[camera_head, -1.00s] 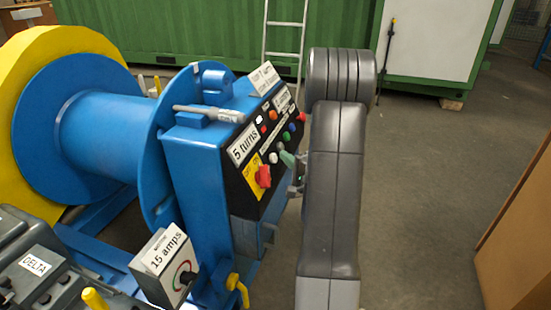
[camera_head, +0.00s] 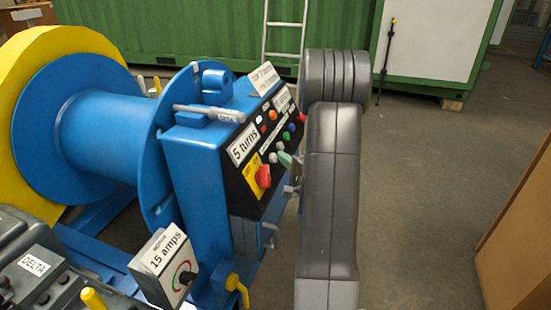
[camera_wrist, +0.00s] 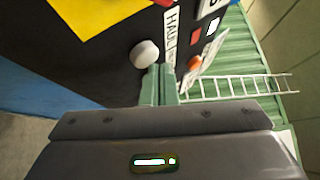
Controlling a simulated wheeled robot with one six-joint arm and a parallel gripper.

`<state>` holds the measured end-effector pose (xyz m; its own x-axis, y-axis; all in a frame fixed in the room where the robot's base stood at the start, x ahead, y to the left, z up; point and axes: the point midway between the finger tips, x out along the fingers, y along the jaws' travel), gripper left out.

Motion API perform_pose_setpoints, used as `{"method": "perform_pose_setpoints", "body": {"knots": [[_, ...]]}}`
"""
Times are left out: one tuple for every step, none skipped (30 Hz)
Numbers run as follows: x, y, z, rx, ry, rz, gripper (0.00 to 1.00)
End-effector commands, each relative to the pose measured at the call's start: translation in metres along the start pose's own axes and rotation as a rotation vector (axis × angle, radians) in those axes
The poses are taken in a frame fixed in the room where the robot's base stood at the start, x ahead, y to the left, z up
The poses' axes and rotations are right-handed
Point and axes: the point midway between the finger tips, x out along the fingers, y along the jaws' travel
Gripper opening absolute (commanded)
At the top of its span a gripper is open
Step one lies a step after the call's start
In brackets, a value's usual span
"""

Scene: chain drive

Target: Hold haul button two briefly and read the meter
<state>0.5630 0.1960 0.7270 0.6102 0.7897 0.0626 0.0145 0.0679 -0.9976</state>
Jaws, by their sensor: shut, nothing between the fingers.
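The black control panel (camera_head: 247,178) on the blue winch housing carries several coloured buttons. In the wrist view a white button (camera_wrist: 144,54) stands beside a label (camera_wrist: 170,38) reading "HAUL"; its number is not legible. My gripper (camera_wrist: 158,70) is shut and empty, its green fingertips just below and right of that button; I cannot tell whether they touch. In the head view my gripper (camera_head: 287,160) is at the panel's right side, partly hidden by my arm. A meter box (camera_head: 160,268) with a dial stands lower left, with a card (camera_head: 164,250) reading "15 amps".
A red switch (camera_head: 263,176) on a yellow plate and a "5 turns" card (camera_head: 243,144) are on the panel. The blue drum (camera_head: 95,135) is at left. A ladder (camera_head: 284,45) leans on the green container. Floor is clear at right, before a brown box (camera_head: 515,235).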

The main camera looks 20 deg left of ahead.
Motion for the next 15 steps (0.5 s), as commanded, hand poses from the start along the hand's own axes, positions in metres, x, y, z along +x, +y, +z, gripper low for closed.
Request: {"method": "perform_pose_setpoints", "body": {"knots": [[0.0005,0.0006,0.0004,0.0,0.0,0.0,0.0],[0.0008,0.0008,0.0007,0.0,-0.001,0.0,0.0],[0.0012,0.0011,0.0009,0.0,-0.001,0.0,0.0],[0.0015,0.0013,0.0011,0.0,-0.001,0.0,0.0],[0.0017,0.0015,0.0014,0.0,-0.001,0.0,0.0],[0.0021,0.0017,0.0016,0.0,-0.001,0.0,0.0],[0.0023,0.0019,0.0018,0.0,-0.001,0.0,0.0],[0.0026,0.0021,0.002,0.0,-0.001,0.0,0.0],[0.003,0.0023,0.0023,0.0,-0.001,0.0,0.0],[0.0032,0.0025,0.0024,0.0,-0.001,0.0,0.0],[0.0035,0.0027,0.0026,0.0,-0.001,0.0,0.0],[0.0038,0.003,0.0029,0.0,-0.001,0.0,0.0],[0.004,0.0032,0.003,0.0,-0.001,0.0,0.0],[0.0043,0.0033,0.0032,0.0,-0.001,0.0,0.0],[0.0046,0.0036,0.0034,0.0,-0.001,0.0,0.0]]}}
